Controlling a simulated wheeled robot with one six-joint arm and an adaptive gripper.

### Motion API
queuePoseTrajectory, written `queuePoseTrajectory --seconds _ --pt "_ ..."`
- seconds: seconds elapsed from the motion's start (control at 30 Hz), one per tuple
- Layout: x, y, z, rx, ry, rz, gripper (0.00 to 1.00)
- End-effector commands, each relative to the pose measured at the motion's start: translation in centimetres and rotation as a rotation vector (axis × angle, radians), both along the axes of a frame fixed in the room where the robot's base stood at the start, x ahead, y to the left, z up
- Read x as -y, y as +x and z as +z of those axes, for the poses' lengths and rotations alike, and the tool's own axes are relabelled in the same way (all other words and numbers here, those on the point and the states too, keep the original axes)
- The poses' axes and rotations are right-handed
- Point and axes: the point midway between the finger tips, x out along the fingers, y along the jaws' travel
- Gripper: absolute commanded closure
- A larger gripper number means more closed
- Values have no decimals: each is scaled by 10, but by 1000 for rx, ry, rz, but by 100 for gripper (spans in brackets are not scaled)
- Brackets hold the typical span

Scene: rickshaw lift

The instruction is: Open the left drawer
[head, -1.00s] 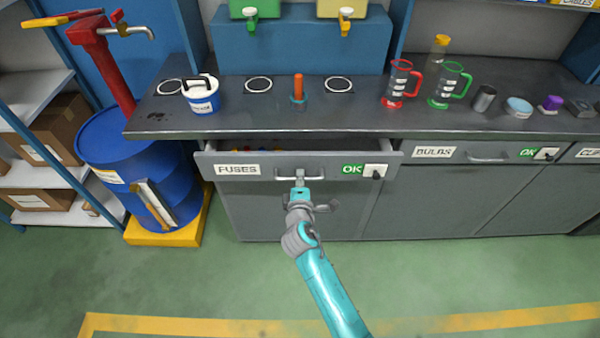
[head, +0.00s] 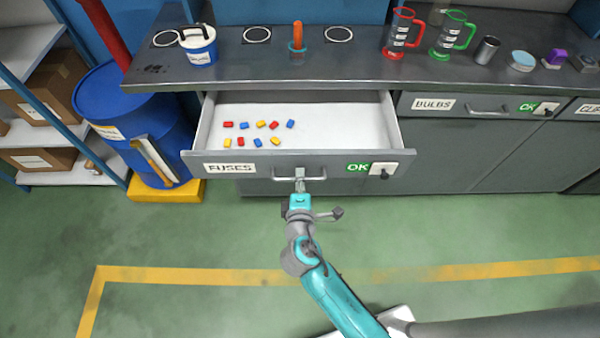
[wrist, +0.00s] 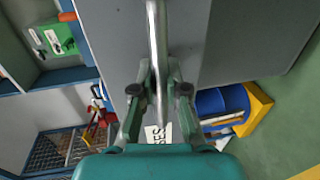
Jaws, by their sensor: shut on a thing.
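The left drawer (head: 340,122), labelled FUSES, stands pulled well out from the grey counter. Its white inside is in plain view, with several small red, blue and yellow fuses (head: 260,134) in it. In the wrist view the handle bar (wrist: 157,60) runs between the two fingers (wrist: 158,88). The gripper body hides part of the drawer front there.
The shut BULBS drawer (head: 480,107) is to the right. A blue drum (head: 135,120) on a yellow base stands left of the drawer. Cups and jugs stand on the countertop (head: 220,70). The green floor in front is clear.

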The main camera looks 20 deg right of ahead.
Motion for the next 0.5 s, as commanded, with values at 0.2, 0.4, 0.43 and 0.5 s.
queuePoseTrajectory --seconds 0.2,0.4,0.43,0.5 --pt "0 0 -1 -2 1 0 82" --pt "0 0 0 -1 0 0 61" --pt "0 0 0 -1 0 0 61" --pt "0 0 0 -1 0 0 61"
